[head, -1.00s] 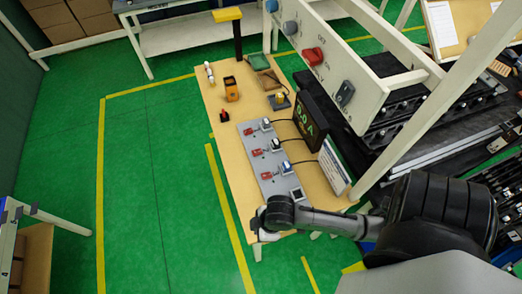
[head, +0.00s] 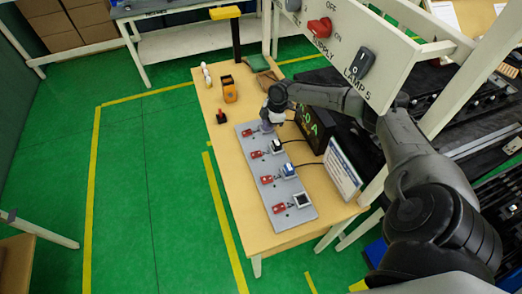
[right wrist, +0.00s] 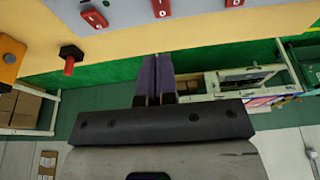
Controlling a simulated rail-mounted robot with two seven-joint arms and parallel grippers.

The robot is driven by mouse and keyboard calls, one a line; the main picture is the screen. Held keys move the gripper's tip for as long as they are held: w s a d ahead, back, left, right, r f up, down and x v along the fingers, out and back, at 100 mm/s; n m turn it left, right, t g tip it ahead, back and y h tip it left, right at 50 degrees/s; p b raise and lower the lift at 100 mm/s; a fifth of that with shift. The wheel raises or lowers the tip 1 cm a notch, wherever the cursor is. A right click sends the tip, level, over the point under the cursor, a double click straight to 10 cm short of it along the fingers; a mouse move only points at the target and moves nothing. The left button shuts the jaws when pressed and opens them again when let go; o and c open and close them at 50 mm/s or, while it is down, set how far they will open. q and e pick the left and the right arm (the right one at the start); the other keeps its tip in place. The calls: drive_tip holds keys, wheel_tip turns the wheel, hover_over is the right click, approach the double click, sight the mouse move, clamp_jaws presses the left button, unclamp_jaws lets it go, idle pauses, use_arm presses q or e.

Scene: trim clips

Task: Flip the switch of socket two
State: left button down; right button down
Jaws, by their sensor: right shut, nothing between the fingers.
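A grey socket panel (head: 285,191) lies on the wooden bench with a row of several sockets. Each has a red switch to its left: the farthest (head: 249,132), the second from the far end (head: 257,154), the third (head: 267,179) and the nearest (head: 279,208). I cannot read socket numbers. My right gripper (head: 268,122) is over the far end of the panel, hiding the farthest socket. In the right wrist view its fingers (right wrist: 155,75) are shut and empty, with red switches (right wrist: 94,18) at the top, apart from them. My left gripper is out of view.
A red push button (head: 221,117) and an orange holder (head: 229,90) stand beyond the panel. A dark display box (head: 312,130) and a white sign (head: 342,170) stand along its right side. A white frame (head: 365,60) with large switches overhangs the right.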

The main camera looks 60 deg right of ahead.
drive_tip(key=shift+a, duration=0.1)
drive_tip(key=b, duration=1)
approach(259, 152)
drive_tip(key=x, duration=0.5)
drive_tip(key=shift+w+a, duration=0.1)
drive_tip(key=shift+a, duration=0.25)
drive_tip(key=shift+f+b, duration=0.8)
drive_tip(key=shift+b, duration=0.15)
drive_tip(key=shift+f, duration=0.25)
